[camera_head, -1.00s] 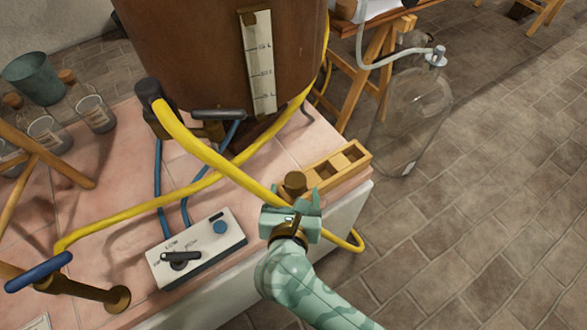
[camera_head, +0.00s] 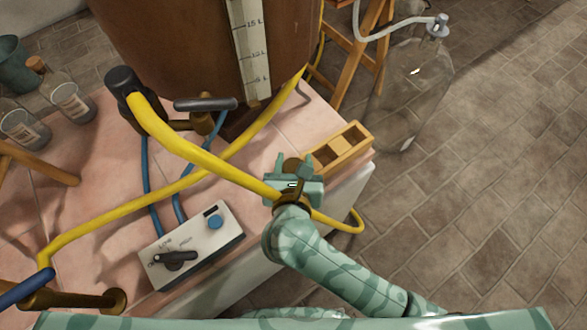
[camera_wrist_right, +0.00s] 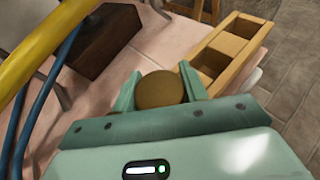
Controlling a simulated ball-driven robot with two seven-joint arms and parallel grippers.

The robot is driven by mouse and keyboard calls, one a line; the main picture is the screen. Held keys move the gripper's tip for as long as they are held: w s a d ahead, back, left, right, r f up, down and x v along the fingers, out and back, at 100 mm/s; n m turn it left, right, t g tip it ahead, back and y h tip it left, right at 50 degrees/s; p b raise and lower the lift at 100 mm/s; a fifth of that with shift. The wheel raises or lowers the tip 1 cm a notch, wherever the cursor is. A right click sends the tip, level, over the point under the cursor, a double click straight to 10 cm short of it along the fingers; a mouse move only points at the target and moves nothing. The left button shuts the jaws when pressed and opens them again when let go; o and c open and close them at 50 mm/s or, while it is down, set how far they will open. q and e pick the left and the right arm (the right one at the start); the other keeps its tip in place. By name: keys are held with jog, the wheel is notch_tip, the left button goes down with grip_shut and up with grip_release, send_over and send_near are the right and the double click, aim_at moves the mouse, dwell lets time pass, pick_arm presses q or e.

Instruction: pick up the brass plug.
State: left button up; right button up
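The brass plug (camera_wrist_right: 160,90) is a round brown-gold knob between the two fingers of my right gripper (camera_wrist_right: 161,76) in the right wrist view. The fingers lie against it on both sides, so the gripper looks shut on it. In the head view the plug (camera_head: 292,164) shows just beyond my right gripper (camera_head: 294,166), at the near-left end of the wooden rack (camera_head: 354,157). The plug's lower part is hidden, so I cannot tell whether it is resting or lifted. My left gripper is not in view.
A yellow hose (camera_head: 190,150) crosses close to my right gripper and loops past the bench edge. A white switch box (camera_head: 205,250), a brown vessel (camera_head: 180,50) and blue tubes stand left. A glass bottle (camera_head: 410,95) stands on the floor at right.

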jog(key=shift+r, duration=0.15)
notch_tip(320, 180, up, 9)
jog(key=p, duration=0.4)
jog(key=shift+r+p, duration=0.2)
jog(key=shift+p, duration=0.2)
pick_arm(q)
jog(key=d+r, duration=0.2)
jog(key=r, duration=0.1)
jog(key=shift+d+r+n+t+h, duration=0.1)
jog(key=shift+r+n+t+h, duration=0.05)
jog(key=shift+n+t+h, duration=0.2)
pick_arm(e)
jog(key=shift+r, duration=0.15)
jog(key=shift+r, duration=0.1)
